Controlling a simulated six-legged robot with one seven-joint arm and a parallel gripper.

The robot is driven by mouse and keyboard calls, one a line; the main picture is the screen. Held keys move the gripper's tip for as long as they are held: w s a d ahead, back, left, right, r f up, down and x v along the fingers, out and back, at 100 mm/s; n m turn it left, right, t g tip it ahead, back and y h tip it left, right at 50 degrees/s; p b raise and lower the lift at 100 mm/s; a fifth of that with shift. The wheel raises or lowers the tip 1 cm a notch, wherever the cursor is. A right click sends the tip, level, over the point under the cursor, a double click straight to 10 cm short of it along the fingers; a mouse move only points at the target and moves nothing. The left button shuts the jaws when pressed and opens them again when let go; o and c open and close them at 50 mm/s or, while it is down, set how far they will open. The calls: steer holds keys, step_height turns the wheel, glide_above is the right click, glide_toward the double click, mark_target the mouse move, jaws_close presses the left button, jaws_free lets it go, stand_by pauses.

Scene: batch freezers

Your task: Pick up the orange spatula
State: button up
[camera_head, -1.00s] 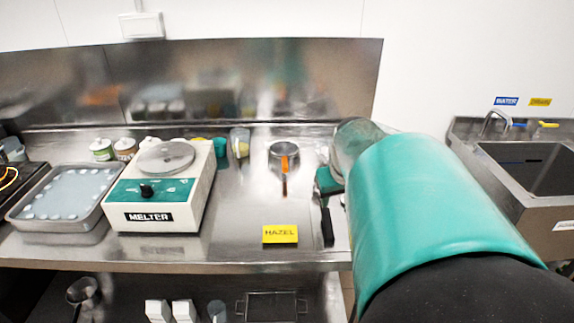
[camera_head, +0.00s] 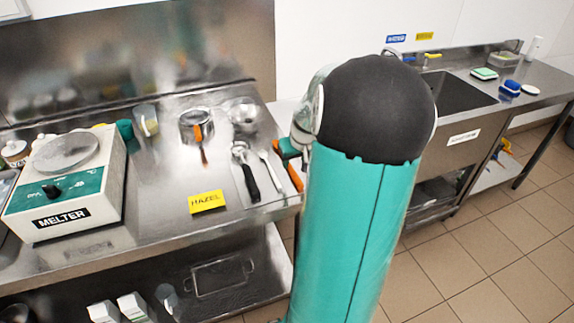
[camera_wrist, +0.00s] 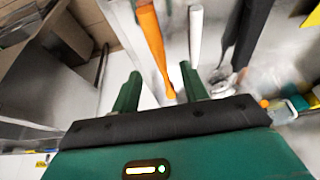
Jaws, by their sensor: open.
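The orange spatula (camera_head: 295,176) lies near the right edge of the steel table, partly hidden by my arm in the head view. In the wrist view its long orange handle (camera_wrist: 153,42) runs down the picture to between my two green fingers. My gripper (camera_wrist: 160,88) is open, with one finger on each side of the handle in the picture. I cannot tell whether the handle is at finger depth. In the head view my gripper (camera_head: 289,149) is mostly hidden behind my arm, close to the spatula.
A pale slim utensil (camera_head: 270,172) and a black-handled tool (camera_head: 247,178) lie close beside the spatula. A metal pot with an orange handle (camera_head: 197,130), a bowl (camera_head: 243,115), a yellow HAZEL card (camera_head: 207,202) and the melter (camera_head: 68,185) stand further left. A sink (camera_head: 455,92) is at right.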

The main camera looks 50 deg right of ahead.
mark_target(293, 171)
steer(key=shift+s+x, duration=0.2)
steer(key=shift+x, duration=2.65)
steer(key=shift+f, duration=0.2)
jaws_close()
